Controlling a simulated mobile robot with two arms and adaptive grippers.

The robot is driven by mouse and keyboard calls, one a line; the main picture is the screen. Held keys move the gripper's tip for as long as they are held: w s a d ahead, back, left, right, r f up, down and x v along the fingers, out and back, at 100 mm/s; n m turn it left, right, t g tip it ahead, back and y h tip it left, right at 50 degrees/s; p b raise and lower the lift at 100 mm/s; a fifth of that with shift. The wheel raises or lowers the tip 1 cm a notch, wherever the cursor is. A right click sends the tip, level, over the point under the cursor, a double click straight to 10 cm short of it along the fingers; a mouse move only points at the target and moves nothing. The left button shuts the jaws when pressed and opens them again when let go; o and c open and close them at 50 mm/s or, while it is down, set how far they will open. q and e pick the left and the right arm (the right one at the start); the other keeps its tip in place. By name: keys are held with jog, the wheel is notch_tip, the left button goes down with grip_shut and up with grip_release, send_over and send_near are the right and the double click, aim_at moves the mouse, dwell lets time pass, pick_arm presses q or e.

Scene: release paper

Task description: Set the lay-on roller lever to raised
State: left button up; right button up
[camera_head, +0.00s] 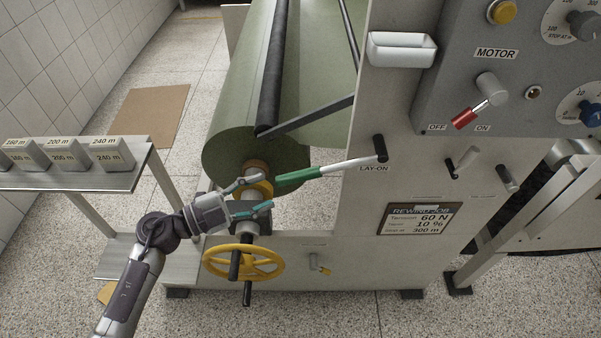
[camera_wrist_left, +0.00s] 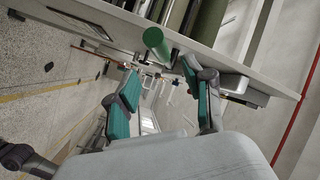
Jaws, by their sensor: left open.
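The lay-on roller lever is a white rod (camera_head: 345,166) with a green grip (camera_head: 298,179), pivoted at a dark hub above the LAY-ON label (camera_head: 373,169). It points left and slightly down from the hub. The black lay-on roller (camera_head: 272,75) lies along the green roll (camera_head: 240,95). My left gripper (camera_head: 266,193) is open, with its fingertips just left of the grip's end and apart from it in the head view. In the left wrist view the green grip (camera_wrist_left: 155,42) shows beyond and between the open fingers (camera_wrist_left: 160,90). My right gripper is not in view.
A yellow handwheel (camera_head: 244,262) is below my left gripper. The motor panel (camera_head: 520,70) with a red-handled switch (camera_head: 464,117) is at the upper right. A job clipboard (camera_head: 418,220) hangs on the machine frame. A shelf with labelled blocks (camera_head: 70,155) stands at the left.

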aim_at(292, 180)
pick_arm(q)
jog(key=p+x, duration=0.1)
jog(key=x, duration=0.9)
jog(key=shift+d+r, duration=0.1)
grip_shut()
